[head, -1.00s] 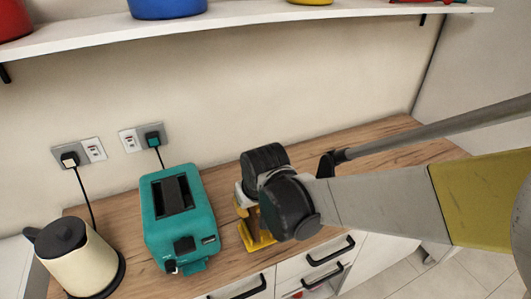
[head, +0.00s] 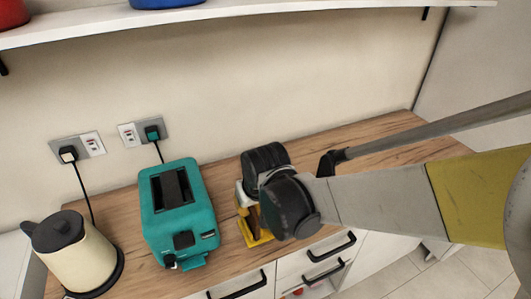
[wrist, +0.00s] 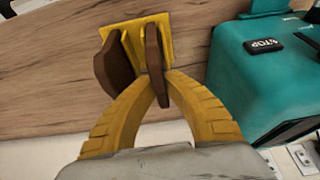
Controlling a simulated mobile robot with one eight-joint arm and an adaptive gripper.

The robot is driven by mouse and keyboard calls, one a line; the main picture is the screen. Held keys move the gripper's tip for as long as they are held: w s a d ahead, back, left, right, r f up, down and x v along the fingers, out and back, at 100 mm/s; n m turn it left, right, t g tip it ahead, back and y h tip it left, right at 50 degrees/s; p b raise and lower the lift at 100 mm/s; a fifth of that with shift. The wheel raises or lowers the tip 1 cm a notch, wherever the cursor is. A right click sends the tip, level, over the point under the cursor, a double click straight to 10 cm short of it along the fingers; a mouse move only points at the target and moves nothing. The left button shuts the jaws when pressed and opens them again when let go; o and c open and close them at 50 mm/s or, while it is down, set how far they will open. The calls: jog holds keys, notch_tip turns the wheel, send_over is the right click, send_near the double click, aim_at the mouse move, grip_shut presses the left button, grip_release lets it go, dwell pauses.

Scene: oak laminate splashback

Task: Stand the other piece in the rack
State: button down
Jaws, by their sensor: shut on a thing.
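The yellow rack (wrist: 168,24) stands on the wood counter, and its base also shows in the head view (head: 256,241), partly behind my arm. One brown flat piece (wrist: 113,66) stands in the rack at its left side in the wrist view. The other brown piece (wrist: 154,52) is upright between the yellow fingertips of my gripper (wrist: 158,88), which is shut on it. Its upper part overlaps the rack; I cannot tell whether it touches the rack's base. In the head view my arm hides both pieces.
A teal toaster (head: 205,222) stands left of the rack in the head view, close beside it, and right of it in the wrist view (wrist: 250,75). A cream kettle (head: 80,255) stands further left. The counter (head: 385,140) right of my arm is clear. A shelf (head: 270,15) runs above.

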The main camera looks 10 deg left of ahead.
dwell(0.3)
jog(key=c, duration=1.5)
grip_release()
jog(key=shift+r+p, duration=2.8)
jog(key=shift+r, duration=0.7)
